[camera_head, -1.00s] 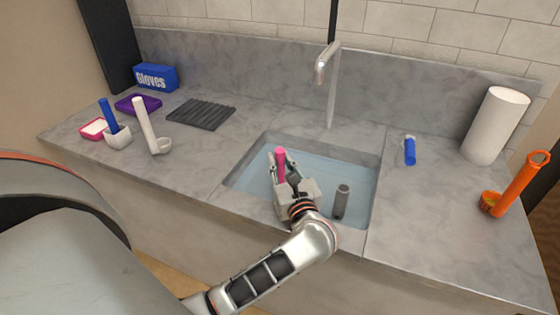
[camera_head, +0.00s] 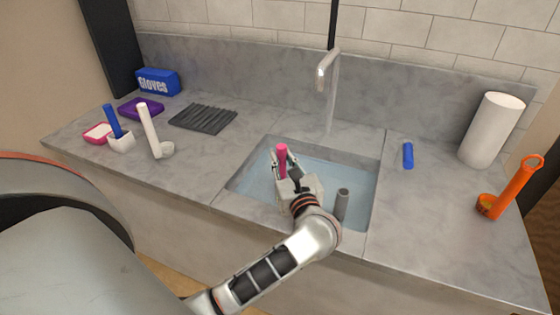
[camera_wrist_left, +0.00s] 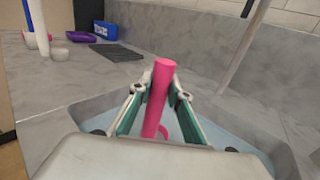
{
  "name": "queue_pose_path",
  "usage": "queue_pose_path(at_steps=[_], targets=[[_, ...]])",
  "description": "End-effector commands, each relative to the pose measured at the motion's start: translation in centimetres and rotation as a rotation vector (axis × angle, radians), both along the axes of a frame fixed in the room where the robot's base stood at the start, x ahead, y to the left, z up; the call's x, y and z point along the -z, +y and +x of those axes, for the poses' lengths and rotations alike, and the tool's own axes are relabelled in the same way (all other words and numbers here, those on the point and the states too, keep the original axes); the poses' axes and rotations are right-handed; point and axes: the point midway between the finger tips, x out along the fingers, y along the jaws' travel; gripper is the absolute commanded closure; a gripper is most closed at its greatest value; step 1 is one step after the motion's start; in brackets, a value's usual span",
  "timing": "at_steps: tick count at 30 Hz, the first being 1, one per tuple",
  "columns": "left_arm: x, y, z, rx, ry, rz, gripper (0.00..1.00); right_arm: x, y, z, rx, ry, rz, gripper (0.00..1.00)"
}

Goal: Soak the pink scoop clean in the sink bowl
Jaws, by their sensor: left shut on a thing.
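The pink scoop (camera_head: 282,160) is in my left gripper (camera_head: 289,177), which is shut on its handle. The handle stands nearly upright above the water in the sink bowl (camera_head: 245,178). In the left wrist view the pink handle (camera_wrist_left: 157,95) rises between the two fingers of the gripper (camera_wrist_left: 157,90). A little pink also shows low beside the handle, but the scoop's lower end is mostly hidden by the gripper and wrist. The sink bowl holds bluish water, and a grey upright tube (camera_head: 342,204) stands in it right of the gripper. My right gripper is not in view.
A faucet (camera_head: 328,72) stands behind the sink. Left are a white scoop (camera_head: 148,130), a blue scoop (camera_head: 113,122), a purple tray (camera_head: 141,107), a black rack (camera_head: 204,117) and a glove box (camera_head: 158,80). Right are a blue cylinder (camera_head: 408,155), paper roll (camera_head: 492,130) and orange scoop (camera_head: 516,190).

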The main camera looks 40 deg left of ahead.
Motion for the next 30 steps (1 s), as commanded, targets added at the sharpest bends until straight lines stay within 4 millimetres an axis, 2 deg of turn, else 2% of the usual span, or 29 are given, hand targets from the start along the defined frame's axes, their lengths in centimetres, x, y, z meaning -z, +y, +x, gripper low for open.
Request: queue_pose_path(at_steps=[1,12,20,30], targets=[[-0.8,0.0,0.0,0.0,-0.004,0.0,1.0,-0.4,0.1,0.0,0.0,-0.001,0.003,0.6],[-3.4,0.0,0.0,0.0,-0.003,0.0,1.0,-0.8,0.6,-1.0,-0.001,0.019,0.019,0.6],[-5.3,0.0,0.0,0.0,-0.004,0.0,1.0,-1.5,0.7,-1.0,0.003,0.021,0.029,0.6],[-7.7,0.0,0.0,0.0,-0.003,-0.001,1.0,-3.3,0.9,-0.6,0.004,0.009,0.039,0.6]])
